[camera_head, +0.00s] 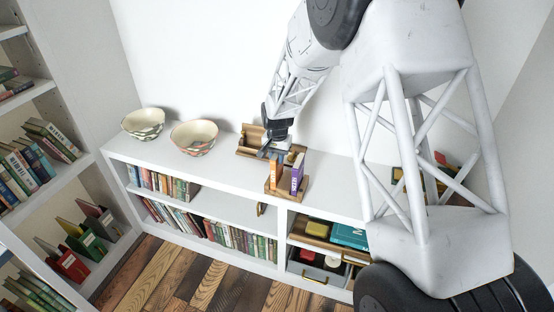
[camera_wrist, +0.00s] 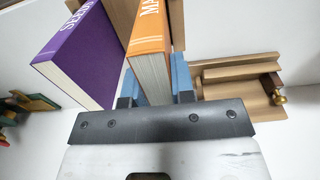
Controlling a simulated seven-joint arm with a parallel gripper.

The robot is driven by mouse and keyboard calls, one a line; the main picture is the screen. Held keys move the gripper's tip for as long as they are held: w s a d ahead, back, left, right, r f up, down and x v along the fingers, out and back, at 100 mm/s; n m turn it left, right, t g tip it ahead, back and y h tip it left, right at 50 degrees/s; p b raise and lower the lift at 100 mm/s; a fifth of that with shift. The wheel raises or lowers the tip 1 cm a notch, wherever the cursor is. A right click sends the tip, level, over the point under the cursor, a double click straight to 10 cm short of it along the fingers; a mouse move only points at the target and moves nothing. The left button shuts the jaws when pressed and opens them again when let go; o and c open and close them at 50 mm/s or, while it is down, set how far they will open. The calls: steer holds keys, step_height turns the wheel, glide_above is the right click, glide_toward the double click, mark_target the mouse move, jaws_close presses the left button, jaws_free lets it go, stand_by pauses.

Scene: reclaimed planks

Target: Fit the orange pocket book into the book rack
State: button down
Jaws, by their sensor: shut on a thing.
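The orange pocket book (camera_wrist: 148,48) is upright between the blue finger pads of my gripper (camera_wrist: 154,88), which is shut on it. It also shows in the head view (camera_head: 277,174), below my gripper (camera_head: 273,152). The wooden book rack (camera_head: 284,194) stands on the white shelf top, and parts of its wood show behind the books in the wrist view (camera_wrist: 177,22). A purple book (camera_head: 297,171) stands in the rack to the right of the orange book, with a gap between them in the wrist view (camera_wrist: 82,58). I cannot tell whether the orange book's lower end touches the rack floor.
A wooden stand with a brass knob (camera_wrist: 240,82) lies close by, behind the rack in the head view (camera_head: 250,140). Two patterned bowls (camera_head: 143,122) (camera_head: 194,136) stand at the left of the shelf top (camera_head: 230,178). The top between bowls and rack is clear.

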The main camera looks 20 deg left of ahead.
steer(key=shift+f, duration=0.65)
steer(key=c, duration=1)
jaws_free()
steer(key=shift+o, duration=0.2)
steer(key=shift+r, duration=0.2)
steer(key=shift+r, duration=6)
